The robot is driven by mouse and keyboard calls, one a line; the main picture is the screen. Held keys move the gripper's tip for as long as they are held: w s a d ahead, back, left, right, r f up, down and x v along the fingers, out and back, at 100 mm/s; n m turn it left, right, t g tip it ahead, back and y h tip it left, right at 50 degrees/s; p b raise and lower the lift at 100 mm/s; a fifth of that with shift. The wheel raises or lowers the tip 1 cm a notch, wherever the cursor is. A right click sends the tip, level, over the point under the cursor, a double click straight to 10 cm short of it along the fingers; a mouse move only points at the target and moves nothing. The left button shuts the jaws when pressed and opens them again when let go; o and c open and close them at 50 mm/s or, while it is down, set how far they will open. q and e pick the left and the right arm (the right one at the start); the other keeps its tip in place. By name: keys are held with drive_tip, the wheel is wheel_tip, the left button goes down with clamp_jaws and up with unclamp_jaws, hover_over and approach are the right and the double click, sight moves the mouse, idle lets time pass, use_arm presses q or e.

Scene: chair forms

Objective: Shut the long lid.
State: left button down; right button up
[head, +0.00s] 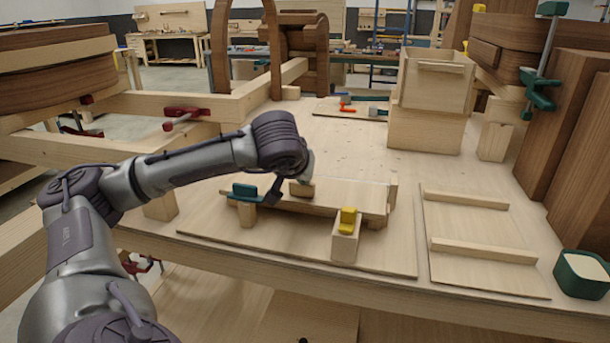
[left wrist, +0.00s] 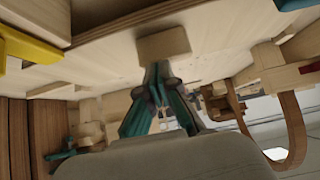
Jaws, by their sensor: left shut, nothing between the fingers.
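A long pale wooden board, apparently the long lid (head: 345,194), lies over a low base on the bench. A small wooden block (head: 302,189) stands up from it; it also shows in the left wrist view (left wrist: 165,44). My left gripper (head: 307,170) is at this block, mostly hidden behind it and my wrist. In the left wrist view its green fingers (left wrist: 160,70) are together and empty, their tips close to the block; I cannot tell whether they touch. The lid looks nearly flat; any gap under it is unclear.
A post with a yellow piece (head: 347,218) stands at the front, and a teal piece (head: 245,191) at the left end. A panel with two strips (head: 470,244) lies to the right. A wooden box (head: 425,130) stands at the back right. Bench between is fairly clear.

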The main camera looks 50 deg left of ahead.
use_arm(q)
drive_tip(key=shift+s+d+f+b, duration=0.3)
drive_tip(key=shift+s+f+b, duration=0.1)
drive_tip(key=shift+f, duration=0.35)
drive_tip(key=shift+f, duration=0.1)
wheel_tip(320, 180, up, 5)
drive_tip(key=p, duration=0.4)
drive_tip(key=s+d+f+b, duration=0.4)
drive_tip(key=s+d+b, duration=0.1)
drive_tip(key=s, duration=0.3)
drive_tip(key=shift+f, duration=0.1)
